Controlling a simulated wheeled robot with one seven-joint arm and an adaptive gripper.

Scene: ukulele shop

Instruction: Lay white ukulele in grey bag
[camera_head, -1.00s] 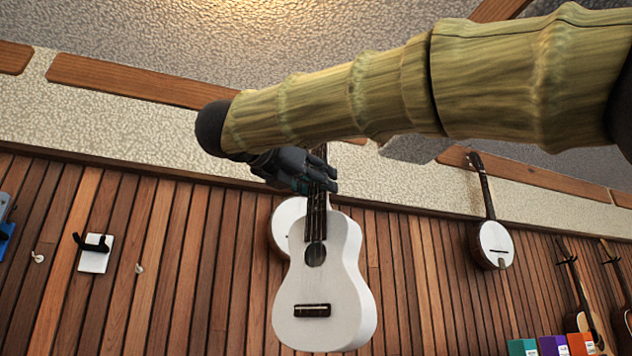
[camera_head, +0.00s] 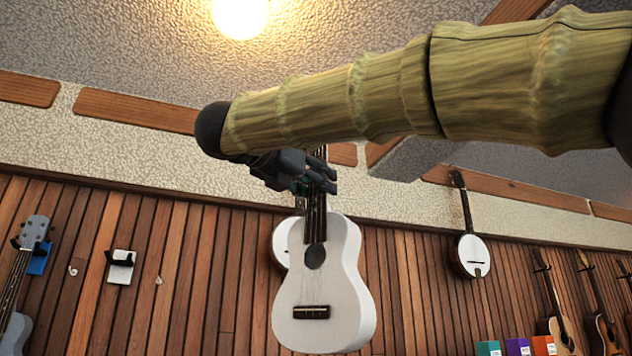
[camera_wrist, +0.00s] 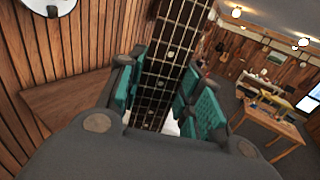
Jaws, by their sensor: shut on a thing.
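The white ukulele (camera_head: 322,285) hangs upright in the head view, its dark neck held by my gripper (camera_head: 318,180). Its front with the sound hole and dark bridge faces the camera. In the wrist view the fretted neck (camera_wrist: 160,70) runs between the teal pads of my gripper (camera_wrist: 165,95), which is shut on it. The ukulele hangs in front of the slatted wall, held clear. The grey bag cannot be made out in either view.
A round white instrument (camera_head: 279,243) is partly hidden behind the ukulele. A banjo (camera_head: 472,256) and several guitars (camera_head: 560,325) hang on the right. An empty white hanger (camera_head: 121,267) and a grey instrument (camera_head: 14,335) are at left. The wrist view shows a wooden table (camera_wrist: 265,125).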

